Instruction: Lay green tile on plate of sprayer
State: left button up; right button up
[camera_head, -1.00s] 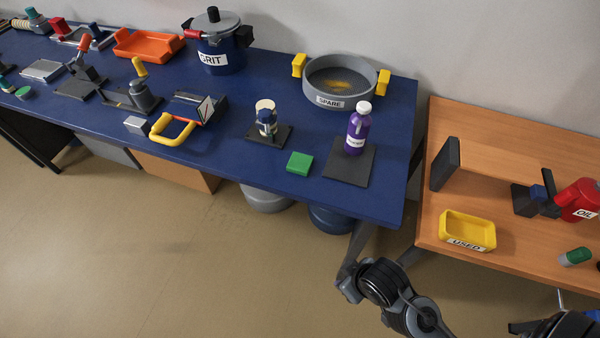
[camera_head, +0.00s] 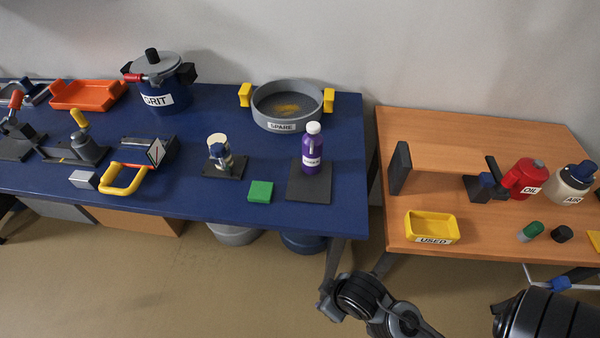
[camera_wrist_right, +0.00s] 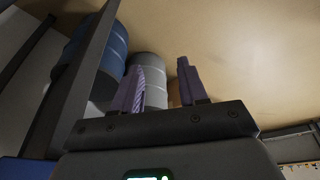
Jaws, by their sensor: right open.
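The green tile (camera_head: 260,192) lies flat on the blue table near its front edge. Right of it, a purple bottle with a white cap (camera_head: 312,148) stands upright on a dark square plate (camera_head: 309,188). Left of it, a small cream-and-blue device (camera_head: 220,152) stands on another dark plate (camera_head: 238,168). I cannot tell for sure which is the sprayer. My right gripper (camera_wrist_right: 158,88) is open and empty in the right wrist view, with floor and drums beyond its fingers. My left gripper is not in view.
A grey round pan labelled SPARE (camera_head: 286,108) stands behind the bottle. The wooden table (camera_head: 490,225) at right holds a yellow USED tray (camera_head: 432,228) and a red OIL can (camera_head: 524,178). A gap separates the tables.

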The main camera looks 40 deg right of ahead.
dwell(0.7)
jog(key=o, duration=1)
jog(key=shift+c, duration=0.2)
